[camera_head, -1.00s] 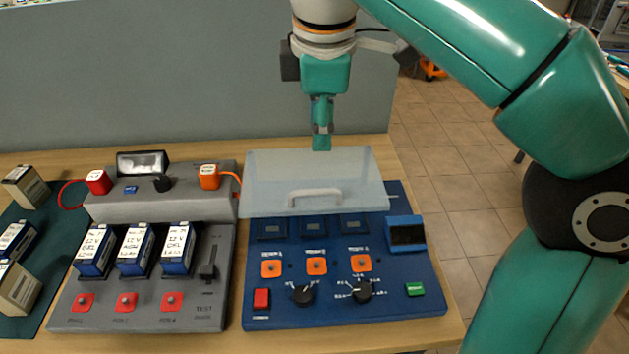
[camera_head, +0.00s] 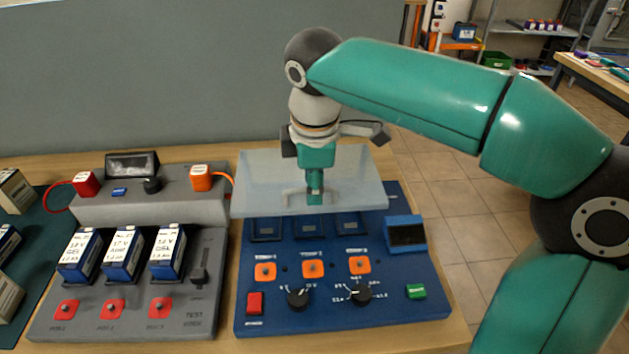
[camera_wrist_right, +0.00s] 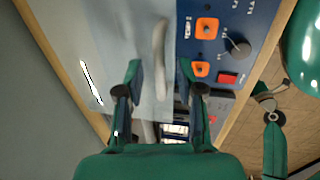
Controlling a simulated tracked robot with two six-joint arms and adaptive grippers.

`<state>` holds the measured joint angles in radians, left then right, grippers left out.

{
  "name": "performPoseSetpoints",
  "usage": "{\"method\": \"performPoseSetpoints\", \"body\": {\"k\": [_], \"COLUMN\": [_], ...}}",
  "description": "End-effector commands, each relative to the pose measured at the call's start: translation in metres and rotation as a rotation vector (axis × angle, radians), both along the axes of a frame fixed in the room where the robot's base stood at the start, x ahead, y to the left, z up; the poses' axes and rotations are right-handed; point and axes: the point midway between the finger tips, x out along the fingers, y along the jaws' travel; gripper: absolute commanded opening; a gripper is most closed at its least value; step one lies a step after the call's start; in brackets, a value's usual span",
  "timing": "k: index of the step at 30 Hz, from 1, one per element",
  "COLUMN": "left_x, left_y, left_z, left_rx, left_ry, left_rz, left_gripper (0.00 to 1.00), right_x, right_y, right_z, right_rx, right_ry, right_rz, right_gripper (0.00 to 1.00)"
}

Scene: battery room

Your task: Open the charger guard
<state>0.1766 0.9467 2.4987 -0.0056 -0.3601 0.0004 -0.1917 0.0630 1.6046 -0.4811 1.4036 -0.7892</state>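The charger guard (camera_head: 360,180) is a clear pale panel at the back of the blue charger (camera_head: 385,285), with the charger's sockets and knobs uncovered in front of it. Its pale bar handle (camera_head: 288,197) is partly hidden by my right gripper (camera_head: 315,200) in the head view. In the right wrist view, my right gripper (camera_wrist_right: 160,75) has its two fingers apart, with the handle (camera_wrist_right: 159,45) lined up between and just beyond the tips. I cannot tell whether they touch it. My left gripper is not in view.
A grey test station (camera_head: 140,290) with several blue batteries stands left of the charger. An orange plug (camera_head: 202,178) and its cable lie near the guard's left edge. A grey wall (camera_head: 200,80) rises behind the wooden table. Floor lies open at right.

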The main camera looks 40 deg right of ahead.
Motion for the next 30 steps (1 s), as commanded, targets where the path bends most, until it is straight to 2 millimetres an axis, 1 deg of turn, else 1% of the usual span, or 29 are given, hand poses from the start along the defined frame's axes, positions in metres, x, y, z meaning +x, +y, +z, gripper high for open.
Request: {"method": "performPoseSetpoints", "body": {"k": [5, 9, 12, 20, 21, 24, 30], "left_x": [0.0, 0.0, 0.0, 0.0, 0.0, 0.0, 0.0], "left_y": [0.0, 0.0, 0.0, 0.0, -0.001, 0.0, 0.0], "left_z": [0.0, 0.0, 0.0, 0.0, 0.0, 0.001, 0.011], "left_rx": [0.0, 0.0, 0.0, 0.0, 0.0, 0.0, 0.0], "left_ry": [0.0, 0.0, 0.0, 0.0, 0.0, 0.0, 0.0], "left_rz": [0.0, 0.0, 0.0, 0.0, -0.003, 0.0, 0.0], "left_gripper": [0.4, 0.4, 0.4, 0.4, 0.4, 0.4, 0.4], "right_x": [0.0, 0.0, 0.0, 0.0, 0.0, 0.001, 0.007], "right_y": [0.0, 0.0, 0.001, 0.001, -0.005, -0.001, -0.006], "right_z": [0.0, 0.0, 0.0, 0.0, 0.0, 0.001, 0.008], "right_rx": [0.0, 0.0, 0.0, 0.001, 0.001, -0.001, -0.003], "right_ry": [0.0, 0.0, 0.001, 0.002, 0.003, 0.003, 0.005], "right_rz": [0.001, 0.001, 0.002, 0.002, -0.002, 0.002, -0.011], "right_gripper": [0.37, 0.14, 0.0, 0.0, 0.0, 0.0, 0.0]}}
